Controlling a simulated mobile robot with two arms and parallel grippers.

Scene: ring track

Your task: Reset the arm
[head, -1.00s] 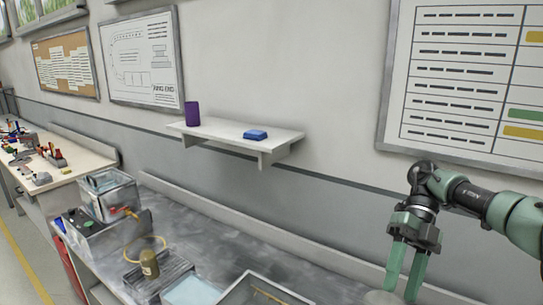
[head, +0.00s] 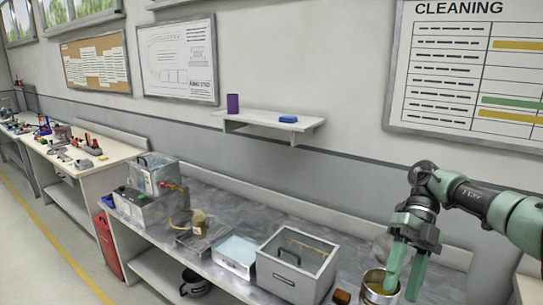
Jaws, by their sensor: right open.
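My right arm comes in from the right edge of the head view. Its gripper (head: 404,284) points down with its two green fingers apart and nothing visible between them. The fingers show in front of a round metal container (head: 376,288) with a yellowish inside, at the right end of the metal bench. I cannot tell whether they touch it. My left gripper is not in view.
The metal bench (head: 345,245) holds a grey bin (head: 296,262), a shallow tray (head: 236,255), a brass-coloured object (head: 199,222) and a box-shaped machine (head: 152,190). A wall shelf (head: 262,124) bears a purple cup (head: 233,104) and a blue block (head: 288,118). Floor is clear at left.

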